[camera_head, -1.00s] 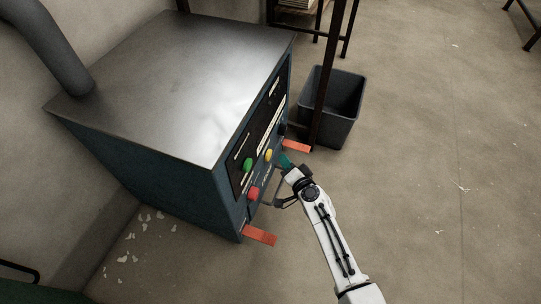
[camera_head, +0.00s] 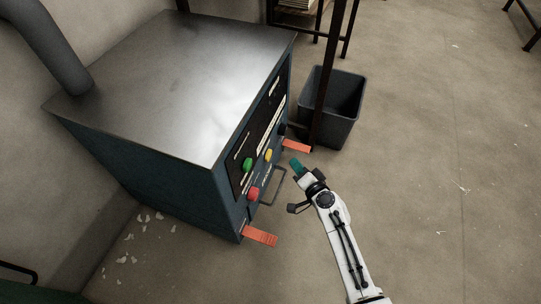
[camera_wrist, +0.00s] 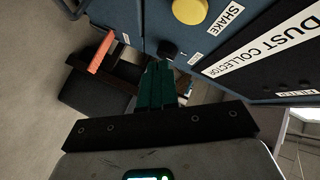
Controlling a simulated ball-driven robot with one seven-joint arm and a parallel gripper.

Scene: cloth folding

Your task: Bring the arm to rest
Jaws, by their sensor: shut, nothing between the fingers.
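My gripper (camera_head: 296,165) is at the end of my white arm, in front of the blue cabinet's control panel in the head view. Its green fingers are together and hold nothing. It is apart from the panel, with a narrow strip of floor showing between. In the wrist view my gripper (camera_wrist: 160,68) also shows its green fingers side by side, with the cabinet face beyond. A black knob (camera_wrist: 168,50) shows just past the fingertips in that view.
The blue dust collector cabinet (camera_head: 150,170) has green, red (camera_head: 253,194) and yellow (camera_head: 268,155) buttons and a protruding handle (camera_head: 281,186). Orange pedals (camera_head: 260,236) stick out low. A grey bin (camera_head: 345,95) stands behind. Floor to the right is clear.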

